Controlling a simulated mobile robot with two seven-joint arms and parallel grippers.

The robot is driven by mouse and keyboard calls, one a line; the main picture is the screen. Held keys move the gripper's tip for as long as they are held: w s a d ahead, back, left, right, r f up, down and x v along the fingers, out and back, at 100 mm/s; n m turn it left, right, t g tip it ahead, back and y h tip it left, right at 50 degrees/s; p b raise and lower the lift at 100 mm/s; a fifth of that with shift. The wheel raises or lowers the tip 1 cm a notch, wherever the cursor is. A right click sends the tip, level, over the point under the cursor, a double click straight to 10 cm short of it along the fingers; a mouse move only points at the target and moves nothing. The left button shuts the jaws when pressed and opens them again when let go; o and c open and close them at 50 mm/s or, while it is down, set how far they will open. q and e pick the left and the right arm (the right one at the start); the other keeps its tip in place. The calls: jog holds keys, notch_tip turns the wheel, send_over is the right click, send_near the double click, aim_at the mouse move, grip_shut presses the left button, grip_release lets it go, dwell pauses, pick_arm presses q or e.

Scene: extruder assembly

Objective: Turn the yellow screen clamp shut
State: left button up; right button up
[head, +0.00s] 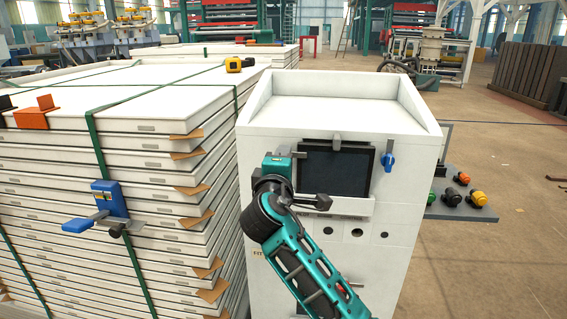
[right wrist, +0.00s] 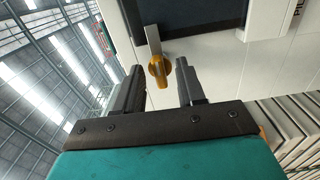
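The yellow screen clamp (right wrist: 159,68) shows in the right wrist view as a yellow knob on the white panel. A grey bar runs from it to the edge of the dark screen (head: 340,172). My right gripper (right wrist: 160,82) is open, its two dark fingers apart with the knob between their tips, seemingly untouched; depth is hard to judge. In the head view the right gripper (head: 278,162) is at the screen's left side and hides the yellow knob. A blue clamp (head: 388,161) sits right of the screen. My left gripper is not in view.
The screen sits in a white cabinet (head: 410,220). A shelf on its right carries several coloured knobs (head: 477,197). Left stands a strapped stack of white panels (head: 150,160) with a blue clamp tool (head: 108,200) and an orange block (head: 36,116). Floor at right is clear.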

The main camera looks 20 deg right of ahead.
jog(key=v, duration=1.3)
jog(key=shift+d, duration=0.1)
